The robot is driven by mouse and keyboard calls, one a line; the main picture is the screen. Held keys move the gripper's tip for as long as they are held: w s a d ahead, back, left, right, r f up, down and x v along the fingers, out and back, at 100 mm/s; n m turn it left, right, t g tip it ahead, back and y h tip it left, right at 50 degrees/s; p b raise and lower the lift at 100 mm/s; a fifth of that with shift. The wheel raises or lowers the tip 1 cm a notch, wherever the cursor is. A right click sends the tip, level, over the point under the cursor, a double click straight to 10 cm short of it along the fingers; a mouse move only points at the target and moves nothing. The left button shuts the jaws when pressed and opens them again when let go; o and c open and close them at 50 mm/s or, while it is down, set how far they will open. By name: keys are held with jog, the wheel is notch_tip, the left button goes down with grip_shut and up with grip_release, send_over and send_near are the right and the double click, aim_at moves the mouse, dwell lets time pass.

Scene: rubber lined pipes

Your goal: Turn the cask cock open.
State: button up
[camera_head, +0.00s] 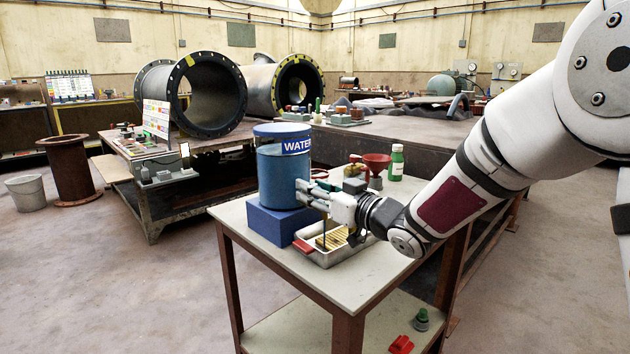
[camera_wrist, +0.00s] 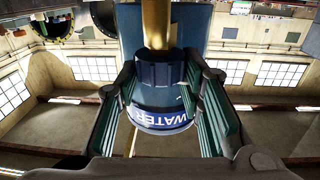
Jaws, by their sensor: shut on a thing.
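The blue cask (camera_head: 278,175), labelled WATER, stands on a blue block (camera_head: 285,222) on the table. My gripper (camera_head: 304,190) reaches the front of the cask from the right. In the wrist view, which shows the cask (camera_wrist: 180,20) upside down, the cask cock (camera_wrist: 155,25) has a brass part and a dark collar. My gripper's two fingers (camera_wrist: 160,75) lie on either side of the cock and are shut on it. In the head view my gripper hides the cock, so I cannot tell how far it is turned.
A metal tray (camera_head: 352,252) sits below my gripper, with a red piece (camera_head: 303,246) at its left end. The table's front right is clear.

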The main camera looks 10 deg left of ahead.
jog(key=n+g+p, duration=0.1)
jog(key=g+y+p, duration=0.1)
jog(key=n+g+y+p, duration=0.1)
jog(key=p, duration=0.1)
jog(key=shift+w+d+r+n, duration=0.15)
jog(key=shift+w+r+n, duration=0.05)
jog(key=shift+w+n, duration=0.1)
jog(key=n+g+y+p, duration=0.1)
jog(key=g+p, duration=0.1)
jog(key=n+g+y+p, duration=0.1)
jog(key=n+g+p, duration=0.1)
jog(key=g, duration=0.1)
jog(key=shift+f+n+g, duration=0.15)
jog(key=shift+n+g, duration=0.15)
jog(key=shift+g, duration=0.3)
jog(key=o, duration=1.2)
jog(key=shift+c, duration=0.2)
jog(key=shift+d, duration=0.1)
jog(key=s+d, duration=0.1)
jog(key=d, duration=1)
jog(key=shift+s+d, duration=0.3)
jog(key=shift+s, duration=0.05)
